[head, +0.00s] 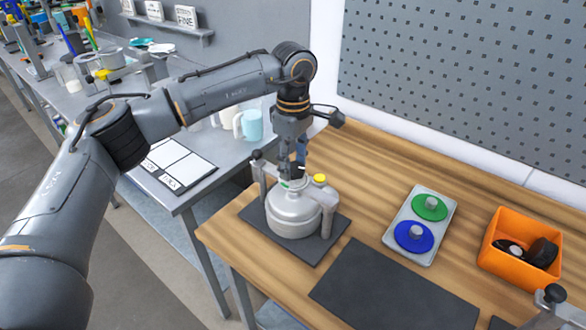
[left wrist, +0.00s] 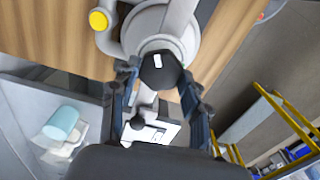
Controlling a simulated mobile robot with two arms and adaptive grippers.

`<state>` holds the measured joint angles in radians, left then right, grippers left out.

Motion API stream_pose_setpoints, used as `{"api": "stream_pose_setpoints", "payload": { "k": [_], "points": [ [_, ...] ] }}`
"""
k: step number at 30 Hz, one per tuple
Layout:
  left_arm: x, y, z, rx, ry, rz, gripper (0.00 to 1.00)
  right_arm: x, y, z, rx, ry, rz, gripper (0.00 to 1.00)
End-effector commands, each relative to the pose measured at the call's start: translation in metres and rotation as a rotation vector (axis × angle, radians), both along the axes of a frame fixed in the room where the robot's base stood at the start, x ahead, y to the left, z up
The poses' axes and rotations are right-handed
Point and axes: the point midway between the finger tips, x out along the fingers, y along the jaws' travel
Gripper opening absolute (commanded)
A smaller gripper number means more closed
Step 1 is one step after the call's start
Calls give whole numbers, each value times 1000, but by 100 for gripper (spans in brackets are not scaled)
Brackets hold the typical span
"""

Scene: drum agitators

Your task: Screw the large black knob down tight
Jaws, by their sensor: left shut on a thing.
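A silver drum (head: 291,214) with a yellow cap (head: 319,179) stands upright on a dark mat on the wooden bench. My left gripper (head: 291,178) reaches down from above to the top of the drum. In the left wrist view, the large black knob (left wrist: 160,69), with a white mark on its face, is between the fingers of my left gripper (left wrist: 160,77), which is shut on it. The knob sits over the drum's top centre. In the head view the gripper mostly hides the knob. My right gripper is not in view.
A grey tray (head: 392,243) holds green and blue discs. An orange bin (head: 492,254) holds black parts. An empty dark mat (head: 392,290) lies in front. A metal bracket with a black knob (head: 257,154) stands beside the drum; a similar one (head: 555,293) is at lower right.

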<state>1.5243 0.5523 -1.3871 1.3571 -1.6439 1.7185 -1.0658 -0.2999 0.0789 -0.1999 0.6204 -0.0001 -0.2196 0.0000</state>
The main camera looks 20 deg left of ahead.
Motion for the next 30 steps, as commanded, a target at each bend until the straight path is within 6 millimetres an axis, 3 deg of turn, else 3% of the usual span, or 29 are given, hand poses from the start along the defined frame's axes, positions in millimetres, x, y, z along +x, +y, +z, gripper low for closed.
{"api": "stream_pose_setpoints", "payload": {
  "k": [18, 30],
  "points": [
    [2, -1, 1, -2, -4, -570, 14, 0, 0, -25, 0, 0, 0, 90],
    [2, -1, 2, -2, -4, -812, 14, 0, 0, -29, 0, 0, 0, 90]
  ]
}}
